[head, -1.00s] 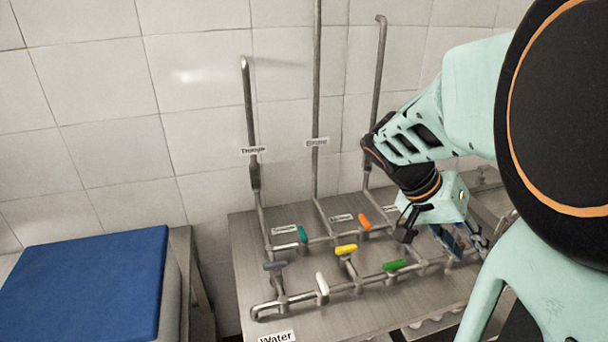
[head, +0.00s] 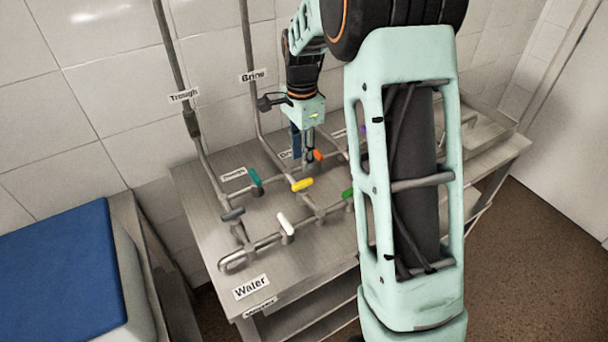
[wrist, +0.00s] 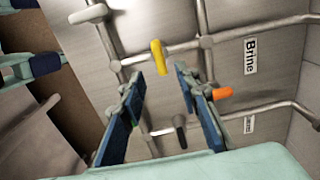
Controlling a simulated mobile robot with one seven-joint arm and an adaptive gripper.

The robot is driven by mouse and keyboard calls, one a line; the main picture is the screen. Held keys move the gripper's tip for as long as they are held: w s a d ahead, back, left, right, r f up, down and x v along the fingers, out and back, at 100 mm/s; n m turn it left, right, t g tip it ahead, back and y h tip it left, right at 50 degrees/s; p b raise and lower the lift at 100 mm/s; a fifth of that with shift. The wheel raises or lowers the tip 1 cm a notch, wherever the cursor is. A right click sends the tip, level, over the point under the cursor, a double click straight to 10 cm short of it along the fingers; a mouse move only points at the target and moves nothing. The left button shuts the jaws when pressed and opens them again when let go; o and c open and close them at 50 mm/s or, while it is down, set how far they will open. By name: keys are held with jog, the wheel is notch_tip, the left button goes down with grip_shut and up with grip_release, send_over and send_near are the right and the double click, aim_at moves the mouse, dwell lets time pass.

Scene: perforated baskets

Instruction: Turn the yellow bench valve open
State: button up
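The yellow valve handle (head: 302,185) sits on the pipework of the steel bench, running roughly along the bench's length. In the wrist view the yellow handle (wrist: 159,57) lies just beyond the fingertips, nearer the left finger, and nothing is between the fingers. My gripper (head: 309,150) points down above the bench by the orange handle (head: 318,155), behind and slightly right of the yellow one. In the wrist view my gripper (wrist: 170,73) has its two blue-padded fingers spread apart. The orange handle (wrist: 221,93) shows just outside the right finger.
Teal (head: 256,177), grey (head: 232,214), white (head: 286,224) and green (head: 348,194) handles stand close by. Upright pipes (head: 248,100) rise against the tiled wall behind. A blue-topped block (head: 60,270) is at left. My arm hides the bench's right part.

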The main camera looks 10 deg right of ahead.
aim_at(302, 181)
notch_tip(302, 181, down, 8)
jog(key=shift+f+p, duration=0.15)
jog(key=shift+p, duration=0.3)
grip_shut()
